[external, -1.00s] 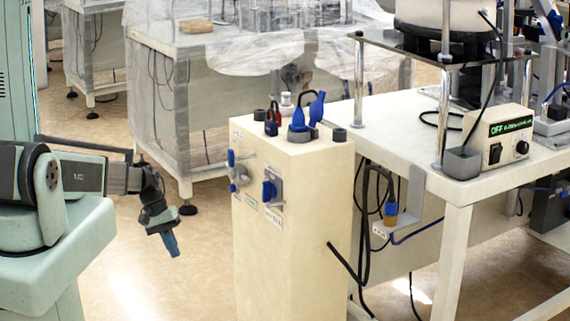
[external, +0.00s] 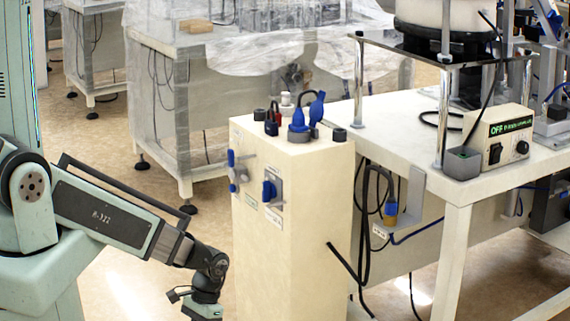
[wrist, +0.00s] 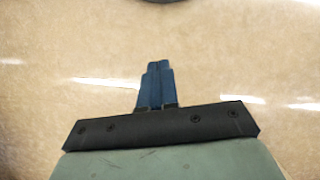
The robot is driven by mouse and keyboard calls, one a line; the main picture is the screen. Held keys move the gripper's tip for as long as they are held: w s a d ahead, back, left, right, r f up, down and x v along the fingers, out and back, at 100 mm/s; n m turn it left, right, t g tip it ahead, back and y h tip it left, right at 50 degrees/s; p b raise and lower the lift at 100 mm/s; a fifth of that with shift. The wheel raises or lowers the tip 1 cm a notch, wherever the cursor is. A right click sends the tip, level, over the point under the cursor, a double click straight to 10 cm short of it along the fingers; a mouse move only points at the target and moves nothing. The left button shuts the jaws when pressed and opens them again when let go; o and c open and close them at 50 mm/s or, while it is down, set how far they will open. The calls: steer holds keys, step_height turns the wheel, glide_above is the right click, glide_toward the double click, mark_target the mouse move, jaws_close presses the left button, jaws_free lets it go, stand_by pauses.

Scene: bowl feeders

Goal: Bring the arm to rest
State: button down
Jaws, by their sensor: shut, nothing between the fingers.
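My gripper shows in the wrist view (wrist: 156,85), its two blue fingers pressed together with nothing between them. Below the fingers in that view only the bare, shiny floor (wrist: 70,45) shows. In the external view my arm reaches out low to the right, and its wrist hangs downward in front of the cream cabinet's left side. The fingertips there are cut off by the bottom edge of the picture.
The cream cabinet (external: 290,230) stands just right of my wrist, with blue valve handles on its side and padlocks on top. A white table (external: 420,170) with a controller box (external: 498,140) is further right. A plastic-wrapped bench (external: 190,60) stands behind. Floor between is clear.

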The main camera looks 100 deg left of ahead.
steer(key=d+f+m+g+y, duration=0.1)
steer(key=d+m, duration=0.5)
steer(key=d, duration=1.1)
steer(key=d+f+m+g+y, duration=0.1)
steer(key=d+m+g, duration=0.3)
steer(key=d, duration=1.2)
steer(key=shift+s+d+f+m+y, duration=0.2)
steer(key=shift+d+m+y, duration=0.15)
steer(key=shift+m+y, duration=0.5)
